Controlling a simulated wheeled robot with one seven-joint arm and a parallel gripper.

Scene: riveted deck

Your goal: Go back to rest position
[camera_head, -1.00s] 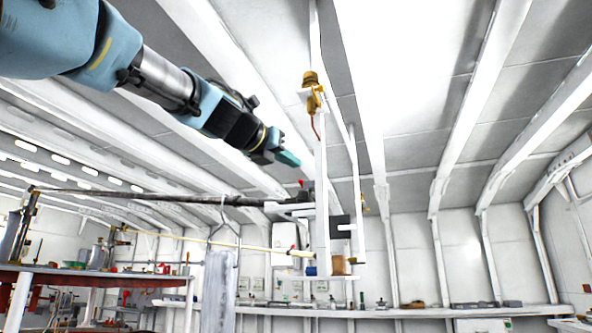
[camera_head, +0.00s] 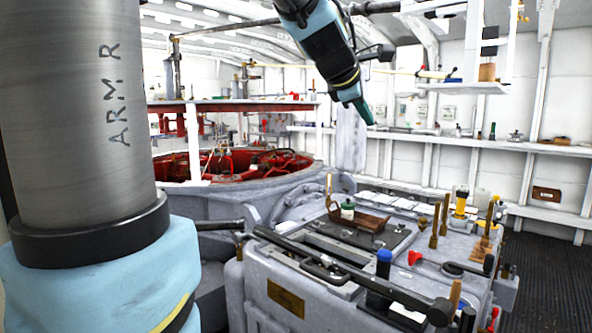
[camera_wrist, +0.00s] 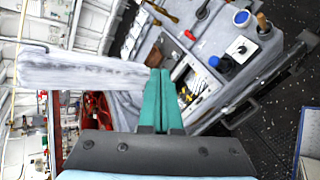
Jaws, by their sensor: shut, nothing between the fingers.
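My gripper (camera_head: 366,112) hangs in the air in the upper middle of the head view, pointing down, with nothing held. Its two green fingers (camera_wrist: 162,100) lie side by side, closed together, in the wrist view. The gripper is above and behind the grey machine block (camera_head: 262,290), apart from it. My arm crosses the left side and top of the head view.
The block carries a brown tray (camera_head: 358,221) with a green-and-white jar (camera_head: 347,210), wooden handles, a yellow-banded cylinder (camera_head: 461,203) and a blue-capped cylinder (camera_head: 383,263). A red-lined round pit (camera_head: 250,165) lies behind left. Shelves line the wall.

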